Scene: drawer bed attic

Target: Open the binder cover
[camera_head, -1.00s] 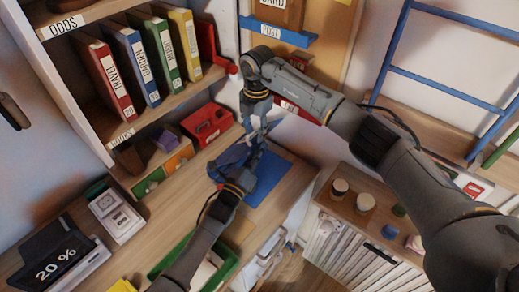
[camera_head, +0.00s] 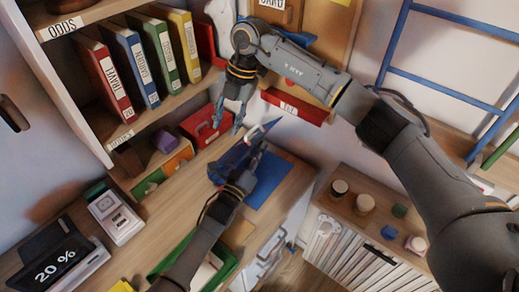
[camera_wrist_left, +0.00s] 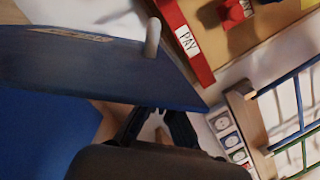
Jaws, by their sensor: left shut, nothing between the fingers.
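The blue binder (camera_head: 270,180) lies on the wooden desk, with its cover (camera_head: 232,156) tilted up on the left side; the grippers hide part of it. In the left wrist view the raised cover (camera_wrist_left: 100,68) is a large blue panel slanting across the picture. My left gripper (camera_head: 258,150) is shut and empty beside the raised cover; its fingertips (camera_wrist_left: 160,118) show just below the cover's edge. My right gripper (camera_head: 229,118) is open and empty, up and left of the binder, apart from it.
A red box (camera_head: 203,122) and a shelf of labelled binders (camera_head: 145,65) stand on the left. A green tray (camera_head: 215,270) is near my left arm. A low cabinet (camera_head: 350,215) with jars stands at the right.

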